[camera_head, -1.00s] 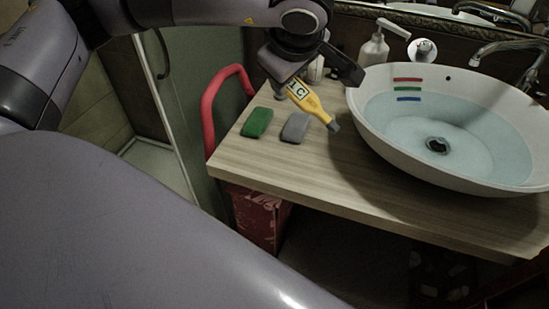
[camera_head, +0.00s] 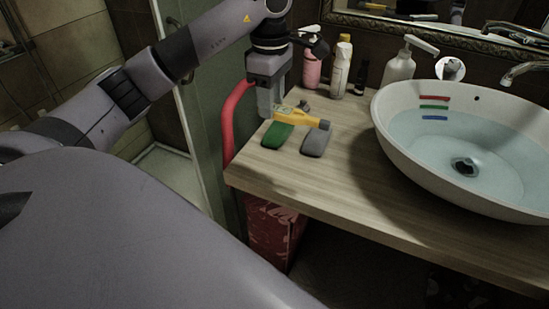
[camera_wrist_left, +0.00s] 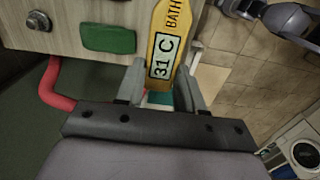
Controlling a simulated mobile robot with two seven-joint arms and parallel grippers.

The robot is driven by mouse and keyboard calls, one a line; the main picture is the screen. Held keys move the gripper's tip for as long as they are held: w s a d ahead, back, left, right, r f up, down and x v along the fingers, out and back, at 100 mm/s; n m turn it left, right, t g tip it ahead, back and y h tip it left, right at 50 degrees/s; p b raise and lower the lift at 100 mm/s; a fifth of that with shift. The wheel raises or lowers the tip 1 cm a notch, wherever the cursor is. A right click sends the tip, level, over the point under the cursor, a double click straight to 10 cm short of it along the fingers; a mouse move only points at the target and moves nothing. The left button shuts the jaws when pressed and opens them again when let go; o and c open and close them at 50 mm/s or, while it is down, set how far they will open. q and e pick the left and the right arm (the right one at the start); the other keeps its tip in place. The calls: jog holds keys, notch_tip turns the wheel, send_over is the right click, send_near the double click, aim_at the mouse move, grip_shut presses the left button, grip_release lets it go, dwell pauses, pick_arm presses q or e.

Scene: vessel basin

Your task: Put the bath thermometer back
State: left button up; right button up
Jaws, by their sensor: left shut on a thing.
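The yellow bath thermometer (camera_head: 302,119) is held above the left end of the wooden counter, lying nearly level with its dark tip to the right. It also shows in the left wrist view (camera_wrist_left: 171,45), with a display reading 31 C and the letters BATH. My left gripper (camera_head: 275,108) is shut on it near its left end; both fingers show beside it in the left wrist view (camera_wrist_left: 160,82). In the head view the thermometer is in front of part of a green block (camera_head: 276,138) and above a grey block (camera_head: 316,143).
A white basin (camera_head: 392,146) of water with red, green and blue strips stands at the right of the counter (camera_head: 340,185). Bottles, including a white one (camera_head: 341,68) and a pump bottle (camera_head: 398,68), stand behind. A red rail (camera_head: 231,118) curves by the left edge.

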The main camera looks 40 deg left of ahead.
aim_at(272, 164)
pick_arm(q)
notch_tip(272, 164, down, 15)
jog(key=shift+r+b, duration=0.2)
jog(key=shift+b, duration=0.1)
jog(key=shift+f, duration=0.1)
jog(key=o, duration=1)
jog(key=shift+o, duration=0.2)
notch_tip(272, 164, up, 12)
jog(key=shift+r, duration=0.15)
dwell(0.4)
